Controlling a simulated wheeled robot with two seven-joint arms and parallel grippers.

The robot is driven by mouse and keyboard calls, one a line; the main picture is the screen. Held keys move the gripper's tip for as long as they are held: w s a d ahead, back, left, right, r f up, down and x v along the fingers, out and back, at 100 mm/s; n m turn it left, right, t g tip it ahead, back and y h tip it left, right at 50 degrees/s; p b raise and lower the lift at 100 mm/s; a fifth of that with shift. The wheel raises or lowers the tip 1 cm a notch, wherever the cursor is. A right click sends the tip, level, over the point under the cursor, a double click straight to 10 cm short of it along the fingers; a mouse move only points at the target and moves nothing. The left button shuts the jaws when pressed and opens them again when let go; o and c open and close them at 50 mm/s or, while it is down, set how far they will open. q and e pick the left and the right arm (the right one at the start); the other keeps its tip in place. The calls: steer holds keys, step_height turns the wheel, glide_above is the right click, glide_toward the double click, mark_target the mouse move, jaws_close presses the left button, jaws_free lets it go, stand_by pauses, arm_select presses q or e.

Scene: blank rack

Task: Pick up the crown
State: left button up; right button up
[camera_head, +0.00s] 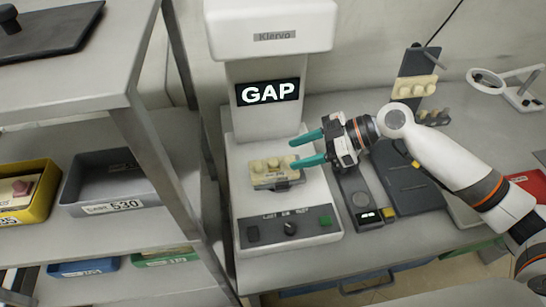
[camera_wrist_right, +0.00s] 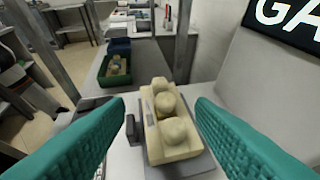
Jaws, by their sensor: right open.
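A cream tooth model (camera_head: 266,177) with rounded, tooth-like knobs sits on the platform of the white machine (camera_head: 238,190). It also shows in the right wrist view (camera_wrist_right: 178,153), where three knobs stand in a row. I cannot tell which knob, if any, is the crown. My right gripper (camera_head: 301,149) is open and empty, its teal fingers pointing left toward the model's upper right side. In the right wrist view, the fingers (camera_wrist_right: 161,110) flank the model, apart from it. My left gripper is not in view.
The machine's screen reads GAP (camera_head: 267,92), with its column behind the model. Another cream tooth model (camera_head: 414,87) is on a dark stand at the back right. A small device (camera_head: 362,200) lies right of the machine. A shelf rack (camera_head: 150,150) with bins stands left.

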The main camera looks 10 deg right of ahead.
mark_target(274, 160)
steer(key=shift+w+a+f, duration=0.15)
steer(key=shift+a, duration=0.1)
steer(key=shift+p+x, duration=0.55)
steer(key=shift+x, duration=0.3)
steer(key=x, duration=0.1)
steer(key=p+x, duration=0.1)
steer(key=x, duration=0.1)
steer(key=shift+w+f, duration=0.2)
steer(key=shift+w, duration=0.1)
steer(key=shift+f, duration=0.1)
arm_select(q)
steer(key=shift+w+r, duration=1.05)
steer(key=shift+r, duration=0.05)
arm_select(e)
jaws_close()
